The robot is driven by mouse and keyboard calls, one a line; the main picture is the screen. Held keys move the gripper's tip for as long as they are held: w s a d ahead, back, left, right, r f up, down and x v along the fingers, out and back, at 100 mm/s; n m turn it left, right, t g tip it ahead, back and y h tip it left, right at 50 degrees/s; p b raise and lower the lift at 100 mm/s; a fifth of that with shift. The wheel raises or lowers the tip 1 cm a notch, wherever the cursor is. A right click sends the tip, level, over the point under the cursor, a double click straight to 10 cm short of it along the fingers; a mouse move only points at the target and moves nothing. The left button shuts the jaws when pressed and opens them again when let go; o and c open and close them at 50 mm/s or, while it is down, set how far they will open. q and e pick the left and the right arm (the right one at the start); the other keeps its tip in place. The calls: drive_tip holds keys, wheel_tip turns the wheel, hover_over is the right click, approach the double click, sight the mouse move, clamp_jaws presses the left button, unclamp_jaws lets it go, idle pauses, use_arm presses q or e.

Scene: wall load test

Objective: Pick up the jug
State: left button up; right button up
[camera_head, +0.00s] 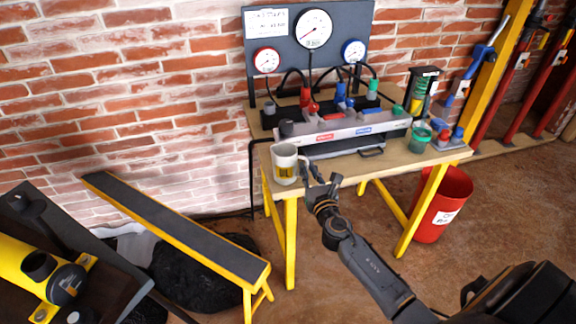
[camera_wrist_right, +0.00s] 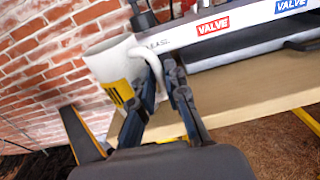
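The jug (camera_head: 284,165) is a white mug-like vessel with a yellow label and a handle on its right side. It stands upright at the front left corner of the wooden workbench (camera_head: 345,172). In the right wrist view the jug (camera_wrist_right: 108,66) fills the upper left. My right gripper (camera_head: 321,173) is just right of the jug, at the handle. In the wrist view the right gripper's fingertips (camera_wrist_right: 161,78) are on either side of the handle, with a gap between them. Whether they touch it, I cannot tell. My left gripper is not in view.
A grey valve rig (camera_head: 345,130) with gauges stands behind the jug. A green cup (camera_head: 420,140) is at the bench's right end. A red bin (camera_head: 442,205) stands below right. A narrow yellow-framed bench (camera_head: 175,225) is at the left, along the brick wall.

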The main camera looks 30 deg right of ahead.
drive_tip(key=shift+x, duration=0.8)
clamp_jaws()
drive_tip(key=shift+r+p, duration=0.8)
drive_tip(key=shift+r, duration=0.35)
drive_tip(key=s+a+r+p, duration=0.4)
drive_tip(key=s+a+r, duration=0.2)
drive_tip(key=s+r, duration=0.4)
drive_tip(key=shift+s+a+r, duration=0.3)
drive_tip(key=shift+s+a, duration=0.1)
drive_tip(key=shift+s, duration=0.7)
